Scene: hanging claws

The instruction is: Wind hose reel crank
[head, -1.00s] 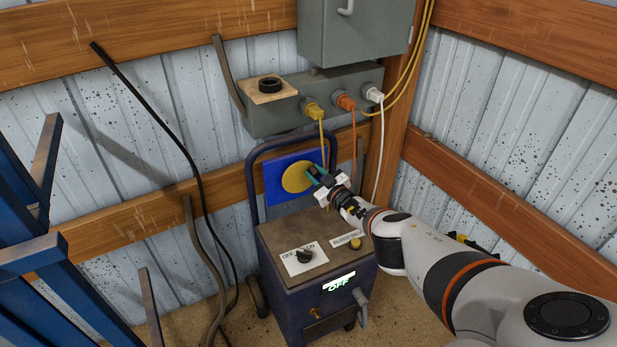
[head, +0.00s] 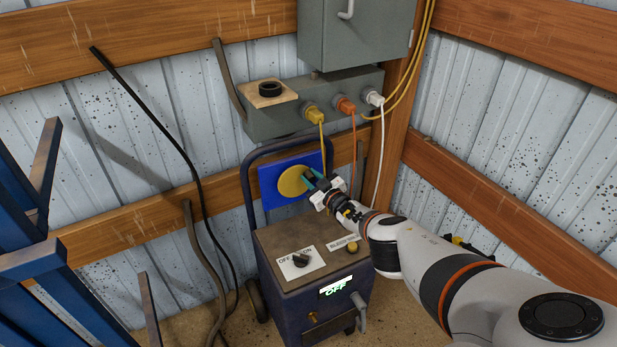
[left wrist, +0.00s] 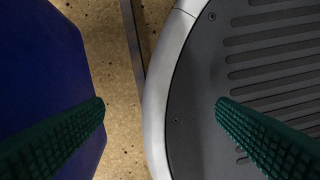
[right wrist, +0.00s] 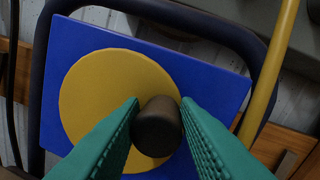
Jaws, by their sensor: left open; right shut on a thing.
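The hose reel (head: 275,204) shows as a blue square panel with a yellow disc (head: 293,181) on a dark wheeled cart. In the right wrist view, a dark round crank knob (right wrist: 158,126) stands in front of the lower right part of the yellow disc (right wrist: 100,90). My right gripper (head: 308,179) is shut on this knob, with one green finger on each side. In the head view the knob is hidden by the fingers. My left gripper (left wrist: 160,105) is open and empty, and shows only in the left wrist view, away from the reel.
The cart's top (head: 315,282) carries an off/on switch and a yellow button; its display reads OFF. A grey socket box (head: 265,121) with yellow, orange and white plugs is on the wall above. A blue metal frame (head: 30,265) stands at left.

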